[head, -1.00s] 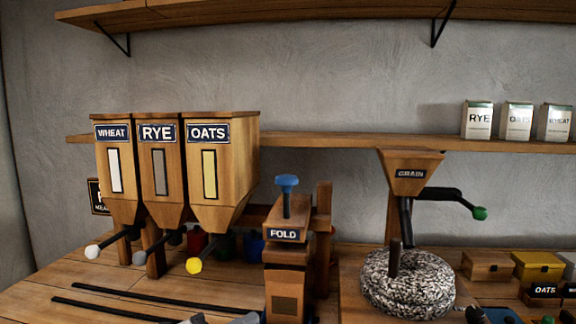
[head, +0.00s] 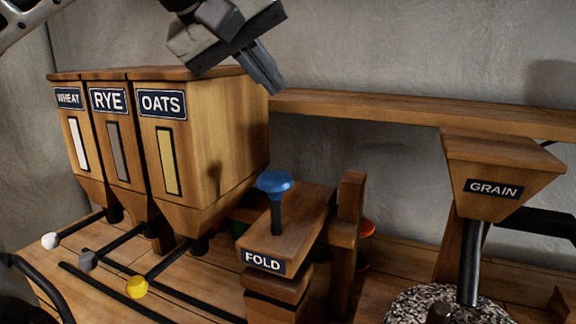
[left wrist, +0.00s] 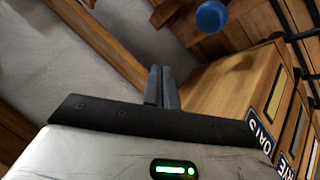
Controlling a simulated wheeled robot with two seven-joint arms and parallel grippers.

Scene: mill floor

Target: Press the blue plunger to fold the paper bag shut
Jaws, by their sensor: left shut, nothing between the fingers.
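The blue plunger (head: 274,183) stands up on its dark stem from the wooden FOLD press (head: 290,232). Its round blue knob also shows at the top of the left wrist view (left wrist: 211,16). My left gripper (head: 264,72) is shut and empty, raised in front of the upper part of the OATS bin, above and a little left of the plunger and apart from it. Its fingers also show in the left wrist view (left wrist: 161,88). I cannot make out a paper bag in the current frames. My right gripper is not in view.
The WHEAT, RYE and OATS bins (head: 215,150) stand left of the press, with knobbed levers below such as the yellow one (head: 137,287). A wooden post (head: 347,215) rises just right of the plunger. The GRAIN hopper (head: 495,175) and millstone (head: 440,306) are further right.

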